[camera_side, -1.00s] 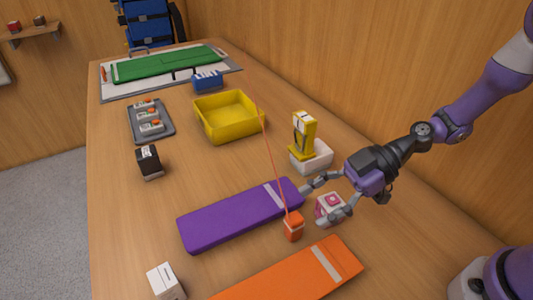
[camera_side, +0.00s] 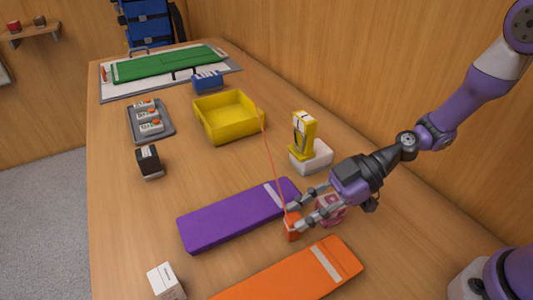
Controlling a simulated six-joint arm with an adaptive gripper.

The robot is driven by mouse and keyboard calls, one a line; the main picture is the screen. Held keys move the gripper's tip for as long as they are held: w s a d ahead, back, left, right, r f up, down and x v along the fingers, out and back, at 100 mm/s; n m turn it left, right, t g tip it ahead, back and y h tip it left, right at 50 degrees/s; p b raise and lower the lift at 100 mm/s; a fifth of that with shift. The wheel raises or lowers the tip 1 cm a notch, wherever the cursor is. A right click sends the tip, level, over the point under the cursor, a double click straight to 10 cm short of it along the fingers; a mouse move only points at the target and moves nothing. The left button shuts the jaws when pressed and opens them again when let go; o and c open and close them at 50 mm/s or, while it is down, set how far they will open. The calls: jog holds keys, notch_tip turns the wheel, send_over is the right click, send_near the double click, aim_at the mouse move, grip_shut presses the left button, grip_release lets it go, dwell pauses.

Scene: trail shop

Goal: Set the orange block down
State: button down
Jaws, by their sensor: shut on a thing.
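The orange block (camera_side: 291,234) is at the right end of the purple pad, close to the orange pad.
A pink-and-white box (camera_side: 331,210) is right beside my gripper, partly hidden. Nearby are the purple pad (camera_side: 235,216), orange pad (camera_side: 290,278), yellow device (camera_side: 303,134) on a white base and yellow bin (camera_side: 229,127).

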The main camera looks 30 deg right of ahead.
notch_tip(320, 180, up, 15)
jog(key=w+a+f+m+t+h, duration=0.1)
jog(key=w+f+m+t+h, duration=0.15)
jog(key=w+m, duration=0.2)
jog(key=w+f+m+t+h, duration=0.1)
jog(key=w+f+m+t, duration=0.25)
jog(key=w, duration=0.25)
jog(key=w+a+r+m+t+h, duration=0.1)
jog(key=w+r+m+t+h, duration=0.3)
jog(key=w+r+m+h, duration=0.35)
jog(key=shift+m+h, duration=0.25)
jog(key=shift+h, duration=0.35)
jog(key=f, duration=0.5)
jog(key=s+f, duration=0.1)
jog(key=f, duration=1)
jog(key=shift+s+f, duration=0.1)
jog(key=shift+s, duration=0.3)
jog(key=shift+f, duration=0.15)
jog(key=c, duration=0.7)
grip_release()
jog(key=shift+o, duration=0.2)
